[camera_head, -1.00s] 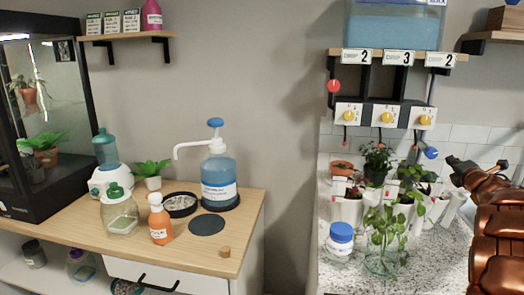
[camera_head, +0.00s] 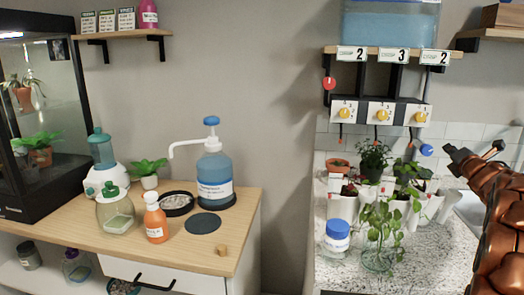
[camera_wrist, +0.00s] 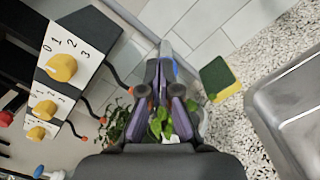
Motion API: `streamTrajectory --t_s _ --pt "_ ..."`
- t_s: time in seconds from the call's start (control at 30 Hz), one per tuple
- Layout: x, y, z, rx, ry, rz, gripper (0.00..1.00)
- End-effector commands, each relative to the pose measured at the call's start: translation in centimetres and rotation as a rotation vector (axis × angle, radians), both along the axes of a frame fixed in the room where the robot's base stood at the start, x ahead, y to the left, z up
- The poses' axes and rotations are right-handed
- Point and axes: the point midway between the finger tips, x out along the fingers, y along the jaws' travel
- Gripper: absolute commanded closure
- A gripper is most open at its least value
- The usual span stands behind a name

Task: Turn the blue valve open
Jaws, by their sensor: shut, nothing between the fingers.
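The blue valve (camera_head: 426,150) is a small round blue knob below the right end of the white dial panel. In the head view my gripper (camera_head: 455,153) is just right of it, with a small gap in the picture. In the wrist view my gripper's fingers (camera_wrist: 165,62) are together and empty. A blue shape at their tips (camera_wrist: 175,68) appears to be the valve, mostly hidden behind them. I cannot tell whether the fingers touch it.
The dial panel (camera_head: 381,114) has yellow knobs, and a red valve (camera_head: 329,84) is at its left. Potted plants (camera_head: 372,158) stand below on the speckled counter. The wrist view shows a sponge (camera_wrist: 219,78) and a metal sink (camera_wrist: 290,110) at right.

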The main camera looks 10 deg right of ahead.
Motion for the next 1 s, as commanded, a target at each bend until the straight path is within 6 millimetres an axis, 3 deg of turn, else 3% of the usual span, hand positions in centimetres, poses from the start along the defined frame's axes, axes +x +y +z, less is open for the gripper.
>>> streamTrajectory --t_s 0.17,0.5,1.0 --pt "0.2 0.8 0.6 -0.096 0.032 0.002 1.0" --pt "0.3 1.9 0.0 -0.233 0.095 0.008 1.0" --pt "1.7 1.6 -0.1 -0.261 0.112 0.011 1.0"
